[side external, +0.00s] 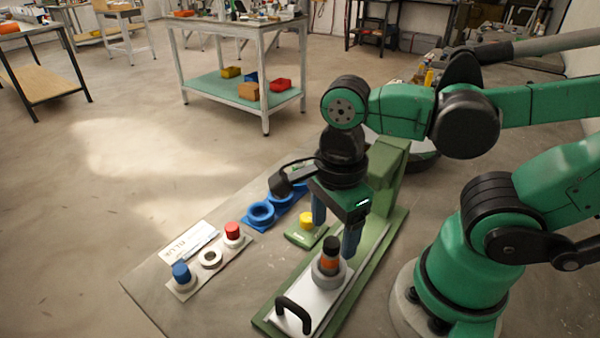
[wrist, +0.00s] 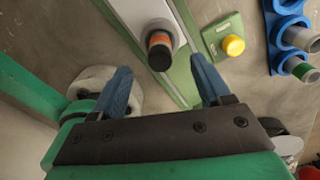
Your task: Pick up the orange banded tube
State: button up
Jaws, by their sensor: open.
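The orange banded tube (side external: 330,257) stands upright in a grey ring holder (side external: 319,276) on a white plate in the green jig; its top is black and an orange band runs below it. In the wrist view the tube (wrist: 160,40) is seen from above, ahead of the fingers and between their lines. My gripper (side external: 335,238) points down with its blue fingers apart and nothing between them. It is above and slightly behind the tube in the side view. In the wrist view my gripper (wrist: 161,85) shows both fingers spread wide, not touching the tube.
A black handle (side external: 293,312) rises from the jig's near end. A yellow button (side external: 306,219) sits on a green box beside the jig. Blue ring holders (side external: 261,213) and a rack (side external: 209,258) with red and blue-capped pieces stand to the left. The table's front left is bare.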

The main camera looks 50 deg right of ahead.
aim_at(332, 241)
jog(key=shift+f, duration=2.75)
grip_shut()
